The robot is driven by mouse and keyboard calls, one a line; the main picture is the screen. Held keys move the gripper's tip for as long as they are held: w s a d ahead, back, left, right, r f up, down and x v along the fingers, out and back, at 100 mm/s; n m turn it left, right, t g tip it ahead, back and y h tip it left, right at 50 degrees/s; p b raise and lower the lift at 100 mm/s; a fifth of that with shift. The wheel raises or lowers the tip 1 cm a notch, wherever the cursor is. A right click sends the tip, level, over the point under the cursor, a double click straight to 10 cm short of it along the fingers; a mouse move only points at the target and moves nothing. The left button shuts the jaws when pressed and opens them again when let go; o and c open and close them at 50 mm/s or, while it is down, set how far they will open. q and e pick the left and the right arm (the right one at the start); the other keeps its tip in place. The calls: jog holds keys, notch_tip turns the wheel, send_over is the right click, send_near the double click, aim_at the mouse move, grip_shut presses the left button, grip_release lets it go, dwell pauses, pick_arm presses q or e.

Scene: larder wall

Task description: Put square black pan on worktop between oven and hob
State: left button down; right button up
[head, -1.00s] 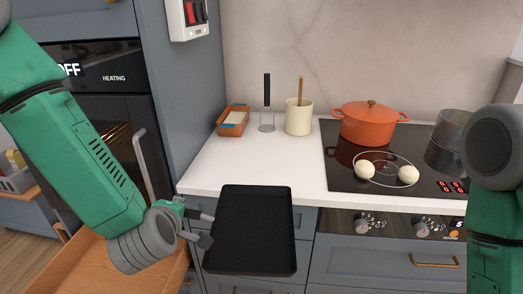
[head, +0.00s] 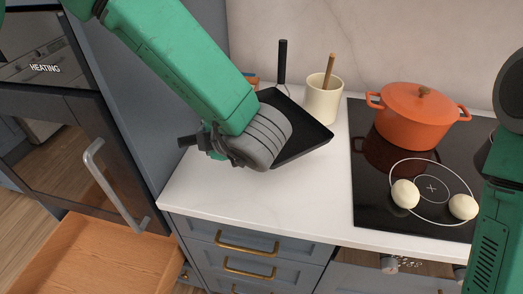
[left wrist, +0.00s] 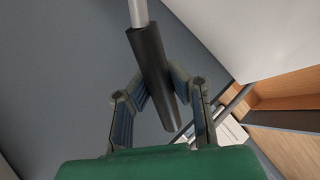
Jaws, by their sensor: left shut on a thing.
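The square black pan (head: 303,132) is over the back of the white worktop (head: 230,207), between the oven (head: 35,125) and the hob (head: 375,205). It looks turned and tilted; my arm hides its left part. I cannot tell whether it touches the worktop. My left gripper (head: 213,146) is at the pan's left and is shut on its handle (head: 187,141). In the left wrist view, the black handle with a silver neck (left wrist: 150,55) runs between the fingers of the gripper (left wrist: 160,88). My right gripper is out of view; only the arm shows at the right edge.
A cream crock (head: 323,98) and a black-handled utensil (head: 283,62) stand behind the pan. An orange pot (head: 415,115) and two pale round things (head: 405,194) are on the hob. A wooden drawer (head: 95,260) is open below the oven. The worktop's front is clear.

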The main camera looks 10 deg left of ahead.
pick_arm(q)
jog(key=f, duration=0.4)
jog(key=d+f, duration=0.1)
jog(key=f, duration=0.1)
jog(key=shift+s, duration=0.15)
jog(key=shift+d+f, duration=0.25)
notch_tip(320, 180, down, 3)
jog(key=shift+s+a, duration=0.15)
jog(key=shift+a, duration=0.5)
jog(key=c, duration=1.6)
grip_release()
jog(key=shift+a+f, duration=0.1)
jog(key=shift+s+d+r, duration=0.1)
jog(key=shift+d+r, duration=0.2)
jog(key=shift+d, duration=0.6)
jog(key=v, duration=1.1)
jog(key=shift+s, duration=0.1)
jog(key=shift+a, duration=0.2)
jog(key=shift+s, duration=0.1)
